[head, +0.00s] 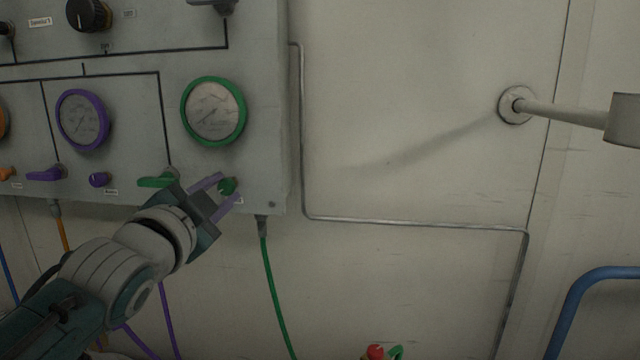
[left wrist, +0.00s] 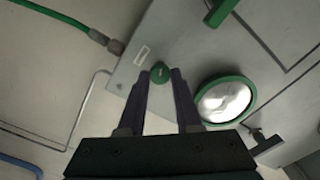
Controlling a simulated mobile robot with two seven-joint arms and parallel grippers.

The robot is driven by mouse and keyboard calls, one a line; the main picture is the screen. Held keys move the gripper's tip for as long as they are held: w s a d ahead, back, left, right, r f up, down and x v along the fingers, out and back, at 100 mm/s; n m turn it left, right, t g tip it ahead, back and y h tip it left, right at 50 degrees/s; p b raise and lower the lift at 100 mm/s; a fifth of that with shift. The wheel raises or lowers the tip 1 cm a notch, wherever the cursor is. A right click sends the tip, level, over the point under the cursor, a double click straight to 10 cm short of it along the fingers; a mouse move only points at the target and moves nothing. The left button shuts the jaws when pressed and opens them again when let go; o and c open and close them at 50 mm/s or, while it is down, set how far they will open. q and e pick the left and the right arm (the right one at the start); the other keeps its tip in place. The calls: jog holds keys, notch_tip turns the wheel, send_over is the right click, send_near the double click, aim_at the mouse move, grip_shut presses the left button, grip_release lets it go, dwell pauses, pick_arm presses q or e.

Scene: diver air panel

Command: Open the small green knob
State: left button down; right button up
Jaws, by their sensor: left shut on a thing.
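The small green knob (head: 228,186) sits low on the grey panel, below and right of the green-rimmed gauge (head: 213,111). My left gripper (head: 229,187) reaches up from the lower left, with its purple fingers on either side of the knob, shut on it. In the left wrist view the knob (left wrist: 160,73) shows between the two fingertips. Its turn position is hard to make out. My right gripper is in neither view.
A green lever (head: 157,180) is just left of my left gripper. A purple knob (head: 99,179), a purple lever (head: 47,174) and a purple-rimmed gauge (head: 82,120) are farther left. A green hose (head: 273,290) hangs below the panel. The wall to the right carries a thin pipe (head: 415,223).

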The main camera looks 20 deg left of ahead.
pick_arm(q)
jog(key=n+p, duration=0.1)
jog(key=n, duration=0.3)
jog(key=shift+n, duration=0.3)
jog(key=shift+n+p, duration=0.5)
jog(key=shift+n, duration=1.4)
jog(key=shift+f, duration=0.1)
jog(key=c, duration=0.6)
grip_release()
jog(key=p+v, duration=0.1)
jog(key=v, duration=0.9)
